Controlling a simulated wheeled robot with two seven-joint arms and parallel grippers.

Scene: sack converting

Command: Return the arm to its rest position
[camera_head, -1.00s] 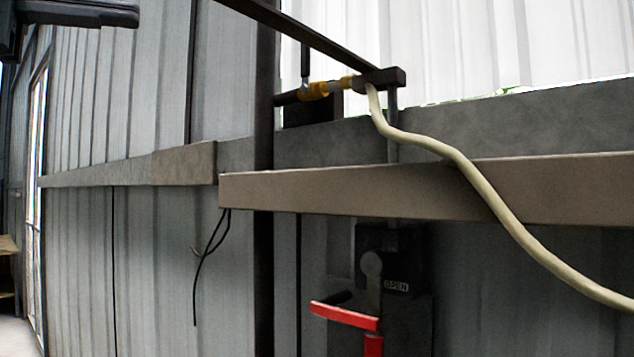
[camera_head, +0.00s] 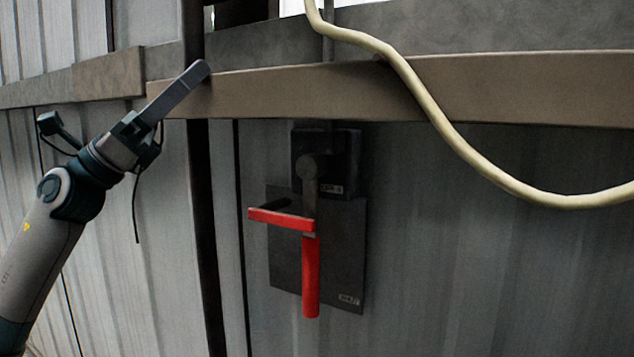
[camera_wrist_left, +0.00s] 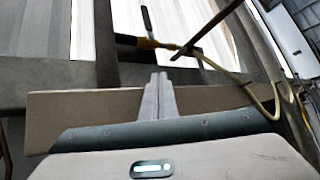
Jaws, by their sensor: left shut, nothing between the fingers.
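My left arm comes in from the left in the head view. Its gripper (camera_head: 200,70) is shut and empty, with the fingers pointing up and to the right. In the picture the fingertips overlap the left end of the brown horizontal beam (camera_head: 300,92); I cannot tell whether they touch it. In the left wrist view the shut fingers (camera_wrist_left: 158,80) point at the wall, with the beam behind them. My right gripper is in neither view.
A red-handled lever (camera_head: 311,270) hangs on a dark plate (camera_head: 345,240) right of my arm. A cream hose (camera_head: 430,105) droops over the beam. In the wrist view a yellow fitting (camera_wrist_left: 148,43) and a bar are above the fingers. Bare grey wall (camera_head: 480,270) lies lower right.

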